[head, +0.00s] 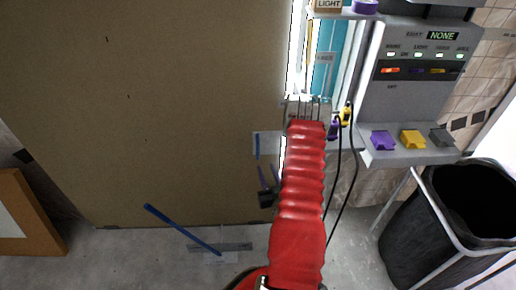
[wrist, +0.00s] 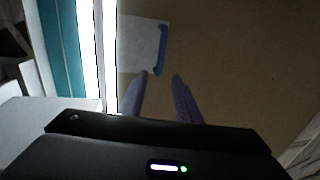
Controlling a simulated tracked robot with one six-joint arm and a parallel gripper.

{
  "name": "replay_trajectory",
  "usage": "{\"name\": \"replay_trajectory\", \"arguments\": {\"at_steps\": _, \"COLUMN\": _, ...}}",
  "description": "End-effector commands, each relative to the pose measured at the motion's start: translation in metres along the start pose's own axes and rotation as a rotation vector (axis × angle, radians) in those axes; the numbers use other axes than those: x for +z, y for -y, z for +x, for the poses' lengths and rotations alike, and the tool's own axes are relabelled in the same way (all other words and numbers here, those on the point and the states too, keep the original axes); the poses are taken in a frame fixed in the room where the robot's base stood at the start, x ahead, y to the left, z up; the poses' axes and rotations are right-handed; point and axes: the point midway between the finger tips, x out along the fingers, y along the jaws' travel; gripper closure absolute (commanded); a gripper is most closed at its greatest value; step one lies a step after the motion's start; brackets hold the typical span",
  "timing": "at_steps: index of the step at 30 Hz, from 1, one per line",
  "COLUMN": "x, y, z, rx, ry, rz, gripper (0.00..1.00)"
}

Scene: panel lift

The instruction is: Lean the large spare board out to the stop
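The large brown board (head: 150,110) stands upright and fills the left of the head view. It also fills the right of the wrist view (wrist: 245,60). A white plate (head: 268,146) with a blue handle (head: 257,146) is on its right side. My gripper (head: 267,170) is just below the plate, its purple fingers apart and empty. In the wrist view the handle (wrist: 161,48) lies beyond the fingertips (wrist: 160,76), its near end close to the left tip; I cannot tell whether they touch. A slanting blue bar (head: 182,230) at a floor plate (head: 235,247) may be the stop.
A bright opening with a teal panel (head: 326,50) lies right of the board. A grey control panel (head: 410,85) with coloured parts and a black bin (head: 425,220) stand at the right. A wooden frame (head: 35,225) is at the lower left. Some floor before the board is clear.

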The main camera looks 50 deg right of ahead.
Motion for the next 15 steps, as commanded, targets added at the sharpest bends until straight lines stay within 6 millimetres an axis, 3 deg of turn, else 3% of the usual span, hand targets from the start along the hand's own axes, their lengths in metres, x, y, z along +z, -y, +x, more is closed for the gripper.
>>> {"name": "replay_trajectory", "arguments": {"at_steps": 8, "x": 0.000, "y": 0.001, "z": 0.022, "rx": -0.002, "ry": -0.001, "rz": -0.001, "gripper": 0.69}}
{"name": "replay_trajectory", "arguments": {"at_steps": 15, "x": -0.001, "y": 0.001, "z": 0.058, "rx": -0.001, "ry": -0.002, "rz": -0.001, "gripper": 0.69}}
